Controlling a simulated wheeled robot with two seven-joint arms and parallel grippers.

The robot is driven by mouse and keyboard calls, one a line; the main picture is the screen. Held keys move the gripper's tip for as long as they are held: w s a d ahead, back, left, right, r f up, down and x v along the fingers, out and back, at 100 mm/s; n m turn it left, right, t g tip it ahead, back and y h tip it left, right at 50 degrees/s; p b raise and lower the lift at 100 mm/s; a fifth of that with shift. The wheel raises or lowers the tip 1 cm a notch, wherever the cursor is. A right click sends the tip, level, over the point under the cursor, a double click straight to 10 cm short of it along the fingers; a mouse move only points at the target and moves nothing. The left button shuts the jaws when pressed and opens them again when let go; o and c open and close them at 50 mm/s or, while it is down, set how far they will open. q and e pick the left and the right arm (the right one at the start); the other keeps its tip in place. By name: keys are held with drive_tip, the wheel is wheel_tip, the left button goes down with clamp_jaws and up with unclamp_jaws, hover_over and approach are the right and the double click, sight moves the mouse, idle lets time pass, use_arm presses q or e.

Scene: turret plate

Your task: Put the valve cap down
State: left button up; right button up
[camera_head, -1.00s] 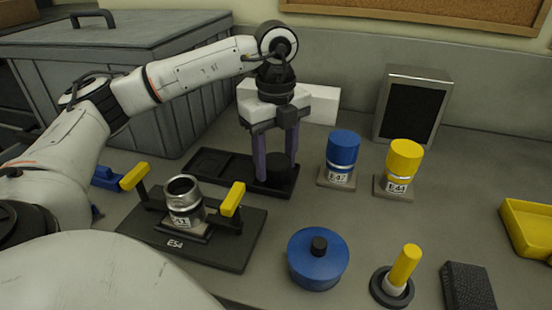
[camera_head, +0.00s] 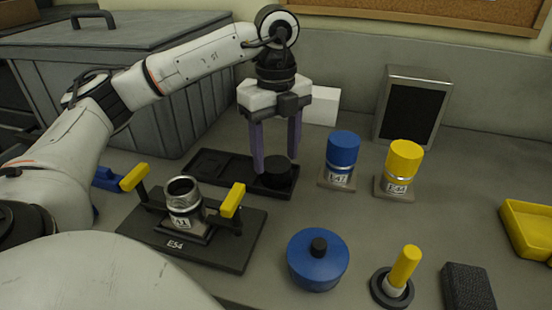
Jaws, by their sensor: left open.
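The valve cap, a short black cylinder (camera_head: 279,171), sits upright at the right end of a flat black tray (camera_head: 233,179). My left gripper (camera_head: 275,164) points down over that end of the tray. Its two purple fingers are apart, with the tips close to the cap's top and sides; whether they touch it I cannot tell. A metal open-topped cylinder (camera_head: 183,194) stands in the black plate marked E54 (camera_head: 235,256), between two yellow-topped handles. My right gripper is not in view.
Blue-topped (camera_head: 343,149) and yellow-topped (camera_head: 404,160) canisters stand right of the tray. A blue lidded pot (camera_head: 318,262), a yellow-handled tool (camera_head: 405,266) and a dark block (camera_head: 467,287) lie in front. A yellow bin (camera_head: 527,226) is far right. A dark-screened box (camera_head: 412,106) stands behind.

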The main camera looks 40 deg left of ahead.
sight(276, 164)
use_arm(q)
wheel_tip(276, 164, up, 9)
drive_tip(key=p, duration=0.2)
drive_tip(key=shift+r+p, duration=0.2)
drive_tip(key=shift+p, duration=0.1)
